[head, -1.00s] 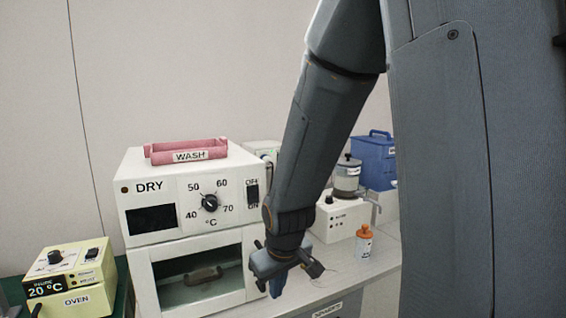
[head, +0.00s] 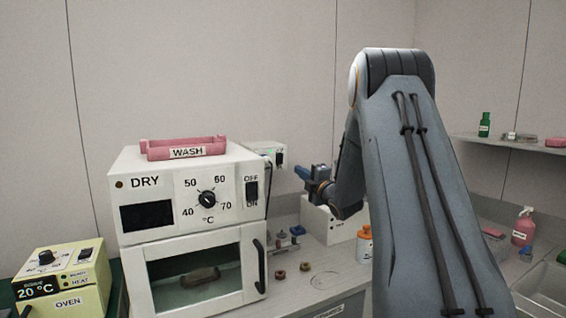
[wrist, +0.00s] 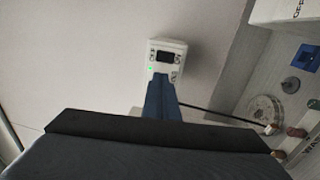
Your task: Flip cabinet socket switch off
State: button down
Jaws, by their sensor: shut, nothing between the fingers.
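A white wall socket (head: 268,150) with a dark rocker switch (head: 279,158) and a green light is on the wall behind the drying cabinet (head: 190,190). In the wrist view the socket (wrist: 180,48) is straight ahead with its dark switch (wrist: 164,57); its green light glows at the left. My gripper (head: 299,171) is right of the socket in the head view, pointing left at it. In the wrist view its blue fingers (wrist: 160,80) are shut and empty, overlapping the socket's lower edge. I cannot tell whether they touch it.
The cabinet has its own OFF/ON switch (head: 251,189) and carries a pink WASH tray (head: 187,148). A yellow oven (head: 68,282) stands at left. An orange-capped bottle (head: 364,246) stands on the bench. A dark cable (wrist: 225,116) runs right of the fingers.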

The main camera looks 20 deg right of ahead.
jog(key=shift+w, duration=0.1)
jog(key=p, duration=0.4)
send_near(280, 156)
jog(key=w, duration=0.5)
jog(key=shift+w+a+r, duration=0.1)
jog(key=shift+a+r, duration=0.1)
jog(key=shift+a, duration=0.05)
jog(key=shift+w+p, duration=0.35)
jog(key=shift+w, duration=0.25)
jog(key=shift+w+b, duration=0.15)
jog(key=shift+b, duration=0.35)
jog(key=shift+r, duration=0.1)
jog(key=shift+s+d, duration=0.1)
jog(key=shift+s, duration=0.25)
jog(key=s+r+b, duration=0.1)
jog(key=s+b, duration=0.1)
jog(key=s, duration=1.1)
jog(key=shift+r, duration=0.35)
jog(key=shift+s+d, duration=0.15)
